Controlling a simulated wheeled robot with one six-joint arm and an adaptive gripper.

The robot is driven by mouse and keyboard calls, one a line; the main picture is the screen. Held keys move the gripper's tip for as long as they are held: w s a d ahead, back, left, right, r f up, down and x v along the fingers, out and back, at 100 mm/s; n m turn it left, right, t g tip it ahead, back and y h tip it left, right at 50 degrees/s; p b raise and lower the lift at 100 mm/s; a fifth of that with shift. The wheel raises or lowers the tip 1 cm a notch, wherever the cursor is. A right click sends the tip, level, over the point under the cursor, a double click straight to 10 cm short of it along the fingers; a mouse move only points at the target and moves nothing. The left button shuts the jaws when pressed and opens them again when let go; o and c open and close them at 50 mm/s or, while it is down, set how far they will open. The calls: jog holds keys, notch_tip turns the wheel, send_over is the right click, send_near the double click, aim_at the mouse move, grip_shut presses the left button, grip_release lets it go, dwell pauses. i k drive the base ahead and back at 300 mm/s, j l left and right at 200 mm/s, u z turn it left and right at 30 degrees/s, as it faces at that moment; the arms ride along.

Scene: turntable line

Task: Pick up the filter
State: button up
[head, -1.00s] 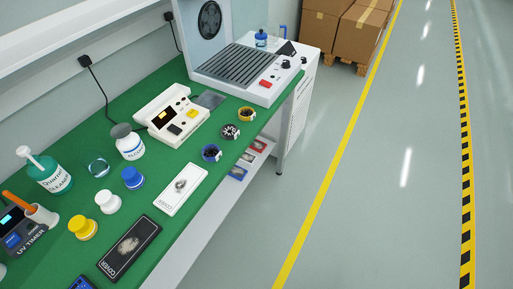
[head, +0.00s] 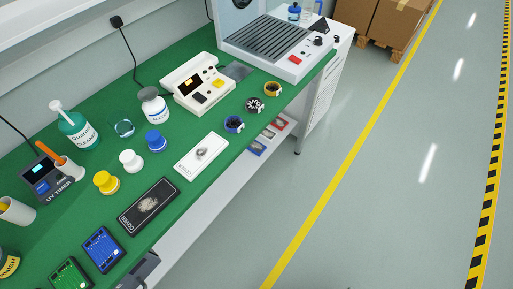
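No object in view is labelled as a filter. A small round glass disc with a teal rim (head: 123,128) lies on the green bench, between the cleaner bottle (head: 78,131) and the white bottle with a grey cap (head: 153,106); I cannot tell whether it is the filter. Three small round parts, blue-rimmed (head: 234,124), black and white (head: 254,105) and yellow-rimmed (head: 272,89), sit in a row near the bench's right edge. My gripper is not in view.
The green bench (head: 185,210) also holds white (head: 131,161), blue (head: 156,140) and yellow (head: 106,183) capped pots, a black cover plate (head: 149,206), a white plate (head: 201,156), circuit boards (head: 103,249) and a white instrument (head: 197,84).

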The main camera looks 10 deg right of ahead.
aim_at(255, 146)
jog(key=i+l+u, duration=0.15)
jog(key=u, duration=0.55)
jog(key=i+l+u, duration=0.2)
jog(key=l, duration=0.2)
jog(key=i+l+u, duration=0.15)
jog(key=l, duration=0.3)
jog(key=l+u, duration=0.2)
jog(key=l, duration=0.25)
jog(key=i+l+u, duration=0.2)
jog(key=l, duration=0.25)
jog(key=i+l, duration=0.1)
jog(key=l, duration=0.25)
jog(key=i+l, duration=0.1)
jog(key=l, duration=0.3)
jog(key=i+l, duration=0.15)
jog(key=l, duration=0.2)
jog(key=i+l, duration=0.1)
jog(key=l, duration=0.25)
jog(key=i+l, duration=0.1)
jog(key=l, duration=0.3)
jog(key=i, duration=0.2)
